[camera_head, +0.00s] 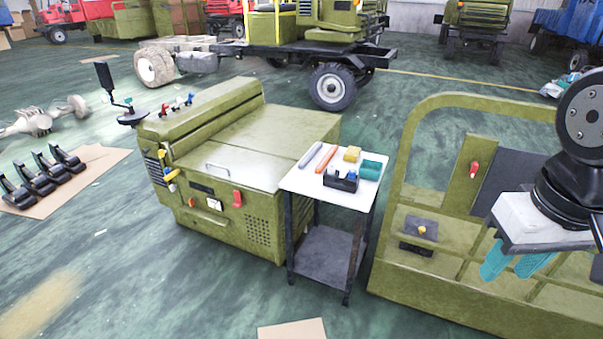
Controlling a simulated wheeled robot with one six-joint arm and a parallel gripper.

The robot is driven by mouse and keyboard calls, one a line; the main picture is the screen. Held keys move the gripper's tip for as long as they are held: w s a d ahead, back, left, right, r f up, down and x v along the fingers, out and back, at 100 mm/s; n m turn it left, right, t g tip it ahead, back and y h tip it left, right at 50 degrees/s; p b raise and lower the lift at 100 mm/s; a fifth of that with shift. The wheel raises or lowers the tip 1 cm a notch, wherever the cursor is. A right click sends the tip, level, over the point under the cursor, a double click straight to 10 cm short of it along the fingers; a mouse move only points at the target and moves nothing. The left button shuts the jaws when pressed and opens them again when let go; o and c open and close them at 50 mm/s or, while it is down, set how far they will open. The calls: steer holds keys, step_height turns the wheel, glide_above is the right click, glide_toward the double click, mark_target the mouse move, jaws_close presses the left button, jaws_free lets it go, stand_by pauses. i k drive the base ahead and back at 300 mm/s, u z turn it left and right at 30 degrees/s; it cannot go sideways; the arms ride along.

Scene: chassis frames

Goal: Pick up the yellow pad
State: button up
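The yellow pad (352,154) is a small yellow block lying near the back edge of a small white-topped table (318,184). It sits just left of a teal box (371,170) and behind a dark tray. My gripper (518,264) hangs at the right of the view with two teal fingers pointing down. A gap shows between the fingers, and nothing is seen between them. It is well to the right of the pad, in front of the green cab frame.
A grey bar (311,155), an orange bar (327,158) and a dark tray (341,180) with blue and white items share the tabletop. A green cabinet (235,160) stands left of the table. A green cab frame (392,235) stands right.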

mark_target(352, 153)
steer(key=u, duration=1)
steer(key=i, duration=2)
steer(key=z, duration=1.25)
steer(key=i, duration=0.7)
steer(key=z, duration=0.6)
